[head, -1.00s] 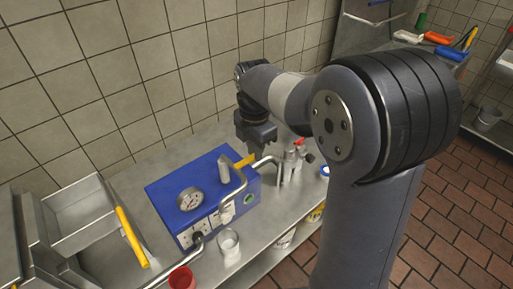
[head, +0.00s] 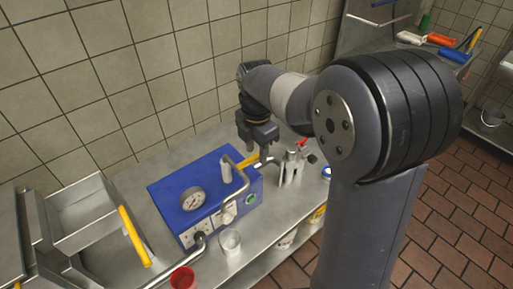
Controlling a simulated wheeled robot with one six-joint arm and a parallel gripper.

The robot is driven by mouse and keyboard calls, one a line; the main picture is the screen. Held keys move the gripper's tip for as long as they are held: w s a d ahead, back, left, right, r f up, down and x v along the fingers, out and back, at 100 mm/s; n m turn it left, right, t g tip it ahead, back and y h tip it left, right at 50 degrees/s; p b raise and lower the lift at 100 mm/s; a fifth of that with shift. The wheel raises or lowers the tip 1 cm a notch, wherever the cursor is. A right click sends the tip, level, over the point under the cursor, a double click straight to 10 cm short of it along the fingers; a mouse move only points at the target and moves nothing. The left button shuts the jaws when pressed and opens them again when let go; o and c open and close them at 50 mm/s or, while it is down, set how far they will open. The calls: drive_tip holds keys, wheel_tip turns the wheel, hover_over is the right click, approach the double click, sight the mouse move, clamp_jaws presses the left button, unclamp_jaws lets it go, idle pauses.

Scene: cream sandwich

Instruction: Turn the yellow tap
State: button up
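The yellow tap handle (head: 247,161) sticks out beside the upright metal spout on top of a blue box (head: 170,199). A bent metal pipe (head: 239,182) runs down the front of the box. My gripper (head: 261,152) points down just behind and to the right of the yellow handle, very close to it. Its dark fingers overlap the handle's right end in the picture. I cannot tell whether they touch it or how far apart they are.
A glass jar (head: 230,241) and a red cup (head: 183,278) stand in front of the box. Metal fittings with a red lever (head: 301,143) stand right of my gripper. A steel tray with a yellow grip (head: 134,235) is at left. The tiled wall is close behind.

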sight(257, 155)
wheel_tip(257, 155, up, 11)
idle(0.5)
drive_tip(key=shift+f, duration=0.2)
wheel_tip(257, 155, down, 11)
drive_tip(key=shift+r, duration=0.1)
drive_tip(key=shift+s+d, duration=0.1)
idle(0.4)
drive_tip(key=shift+r, duration=0.1)
